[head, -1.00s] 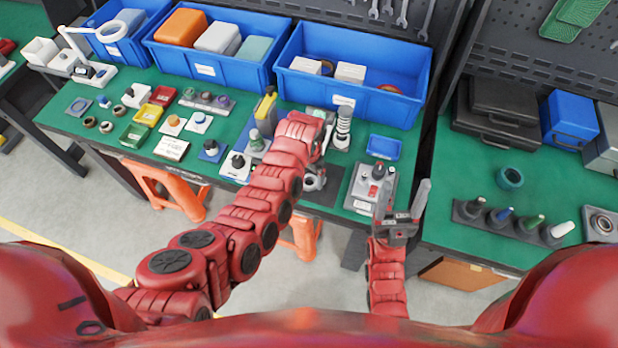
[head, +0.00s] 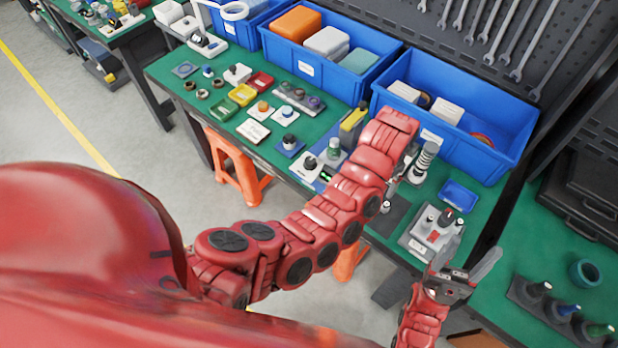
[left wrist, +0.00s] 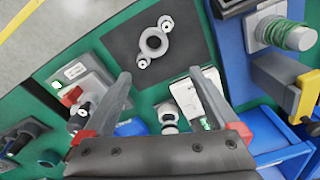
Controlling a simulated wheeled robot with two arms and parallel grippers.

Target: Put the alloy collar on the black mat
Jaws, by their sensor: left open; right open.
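The alloy collar (left wrist: 153,42) is a grey metal ring with a lug on each side. In the left wrist view it lies flat on the black mat (left wrist: 120,40), near the mat's middle. My left gripper (left wrist: 160,74) is open and empty, its fingertips just short of the collar in that picture; I see no contact. In the head view my left forearm covers most of the mat (head: 402,208) and the collar, and the left fingers are mostly hidden. My right gripper (head: 468,252) is open and empty, near the bench's front edge.
A grey tester with a red part (head: 433,232) stands right of the mat. A spring post (head: 426,160), a small blue tray (head: 459,196) and a large blue bin (head: 455,120) are behind. Small parts crowd the bench to the left.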

